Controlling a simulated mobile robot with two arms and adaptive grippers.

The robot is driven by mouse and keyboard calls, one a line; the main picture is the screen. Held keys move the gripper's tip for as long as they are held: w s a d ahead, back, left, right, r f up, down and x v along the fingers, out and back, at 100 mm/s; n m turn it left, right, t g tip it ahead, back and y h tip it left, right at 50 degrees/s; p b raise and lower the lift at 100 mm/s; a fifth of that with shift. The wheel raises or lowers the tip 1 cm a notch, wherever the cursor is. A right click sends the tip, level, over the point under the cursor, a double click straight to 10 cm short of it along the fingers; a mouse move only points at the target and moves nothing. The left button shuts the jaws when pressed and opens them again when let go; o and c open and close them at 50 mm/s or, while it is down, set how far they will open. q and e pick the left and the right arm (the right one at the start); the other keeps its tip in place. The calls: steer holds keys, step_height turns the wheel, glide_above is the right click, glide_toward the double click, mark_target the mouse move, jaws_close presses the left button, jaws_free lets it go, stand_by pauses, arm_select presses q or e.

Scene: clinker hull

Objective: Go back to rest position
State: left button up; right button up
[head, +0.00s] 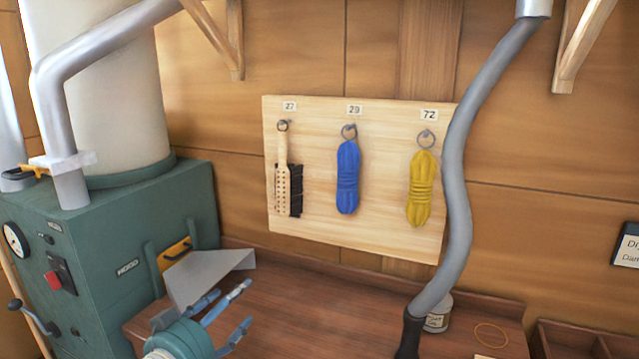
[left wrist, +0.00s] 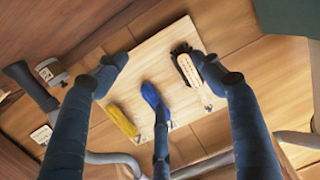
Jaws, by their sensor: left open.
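My left gripper (head: 234,304) is low in the head view, in front of the bench and below the pegboard. Its fingers are spread, with nothing between them. In the left wrist view its fingers (left wrist: 160,90) frame the board, which appears upside down. A brush (head: 288,185) hangs under label 27, a blue rope coil (head: 347,178) under 29 and a yellow rope coil (head: 420,189) under 72. The brush (left wrist: 188,66), blue coil (left wrist: 151,98) and yellow coil (left wrist: 122,121) also show in the left wrist view, apart from my fingers. My right gripper is not in view.
The wooden board (head: 315,150) is on the wall. A green machine (head: 110,235) with a grey sheet-metal chute (head: 205,275) stands left. A grey hose (head: 455,170) hangs down to the bench (head: 330,310) near a labelled can (head: 438,315). Wall brackets are above.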

arm_select(q)
steer(key=s+f+g+y, duration=0.3)
steer(key=s+f+g, duration=0.3)
steer(key=s+f, duration=0.95)
steer(key=s+a+f+n+g+y, duration=0.1)
steer(key=s+f+g, duration=0.1)
steer(key=s+f, duration=0.35)
steer(key=s+a+f+g, duration=0.1)
steer(key=s+f+g, duration=0.1)
steer(key=s, duration=0.6)
steer(key=s+a+f+n+g+y, duration=0.1)
steer(key=s+f+g, duration=0.15)
steer(key=s, duration=0.45)
step_height(320, 180, down, 29)
steer(key=s, duration=0.2)
steer(key=s+a+f+g, duration=0.2)
steer(key=s+f, duration=1.2)
steer(key=s, duration=0.2)
steer(key=shift+s+a+f+m, duration=0.25)
steer(key=shift+s+a+m, duration=0.05)
steer(key=shift+s+a, duration=0.05)
